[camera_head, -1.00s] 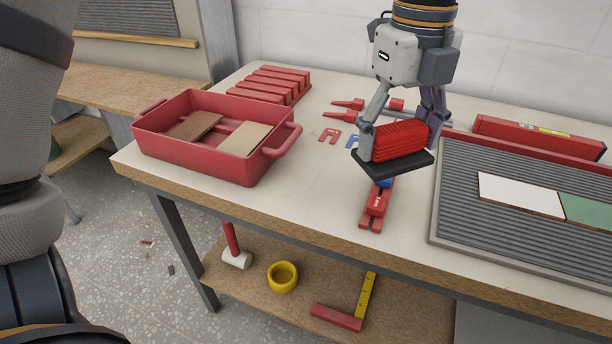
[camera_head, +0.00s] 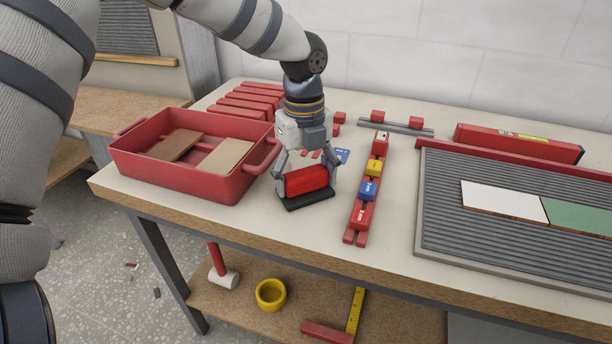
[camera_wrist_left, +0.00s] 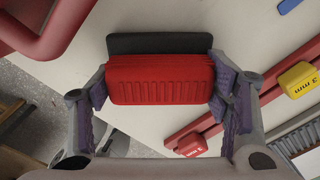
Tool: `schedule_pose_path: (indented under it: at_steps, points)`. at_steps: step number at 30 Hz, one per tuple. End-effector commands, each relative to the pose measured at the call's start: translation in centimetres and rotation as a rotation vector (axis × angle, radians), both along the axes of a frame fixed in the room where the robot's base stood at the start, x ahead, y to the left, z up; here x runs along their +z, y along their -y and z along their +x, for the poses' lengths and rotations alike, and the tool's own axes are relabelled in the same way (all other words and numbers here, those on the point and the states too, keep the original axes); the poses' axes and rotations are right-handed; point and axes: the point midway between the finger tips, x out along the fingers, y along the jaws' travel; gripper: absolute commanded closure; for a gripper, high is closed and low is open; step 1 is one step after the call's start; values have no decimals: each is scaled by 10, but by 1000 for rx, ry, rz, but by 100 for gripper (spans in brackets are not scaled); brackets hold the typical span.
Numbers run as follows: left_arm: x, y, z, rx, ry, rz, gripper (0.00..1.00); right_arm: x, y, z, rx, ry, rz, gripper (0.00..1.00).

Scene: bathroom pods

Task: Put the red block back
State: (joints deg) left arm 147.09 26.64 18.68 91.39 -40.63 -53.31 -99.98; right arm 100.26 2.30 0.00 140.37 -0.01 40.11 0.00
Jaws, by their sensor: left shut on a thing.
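My left gripper (camera_head: 306,178) is shut on a red ribbed block (camera_head: 307,180) with a flat black base (camera_head: 309,201). In the left wrist view the block (camera_wrist_left: 160,80) lies crosswise between the two fingers, its black base (camera_wrist_left: 158,42) on the far side. The block is over the worktable, just right of the red tub; I cannot tell whether its base touches the table. A smaller red block (camera_head: 362,214) sits at the near end of a red rail, with blue (camera_head: 368,190) and yellow (camera_head: 374,167) blocks behind it. My right gripper is not in view.
A red tub (camera_head: 190,185) with tiles inside stands at left. Red bars (camera_head: 235,105) lie behind it. A ribbed grey board (camera_head: 480,235) with tiles covers the right, with a long red case (camera_head: 515,142) behind. Bare table lies in front of the rail.

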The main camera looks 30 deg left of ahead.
Motion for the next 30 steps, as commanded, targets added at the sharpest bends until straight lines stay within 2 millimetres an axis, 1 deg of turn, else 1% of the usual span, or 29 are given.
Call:
schedule_pose_path:
  at_steps: [4, 8, 9, 11, 12, 20, 23, 26, 30]
  points:
    - [2, 0, 0, 0, 4, 0, 62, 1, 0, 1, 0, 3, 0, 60]
    - [-1, 0, 0, 0, 3, 1, 62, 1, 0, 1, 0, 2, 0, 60]
    - [-1, 0, 0, 0, 3, 1, 25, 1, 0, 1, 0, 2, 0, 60]
    - [-1, 0, 0, 0, 3, 1, 12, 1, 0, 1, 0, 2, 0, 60]
    - [-1, 0, 0, 0, 2, 0, 9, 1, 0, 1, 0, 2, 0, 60]
    - [-1, 0, 0, 0, 2, 0, 9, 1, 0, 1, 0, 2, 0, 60]
    - [5, 0, 1, 1, 4, 0, 9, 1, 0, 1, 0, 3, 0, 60]
    - [26, 0, 1, 1, 10, 1, 9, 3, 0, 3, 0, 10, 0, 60]
    - [67, 0, 1, 1, 12, 0, 9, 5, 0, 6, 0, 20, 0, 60]
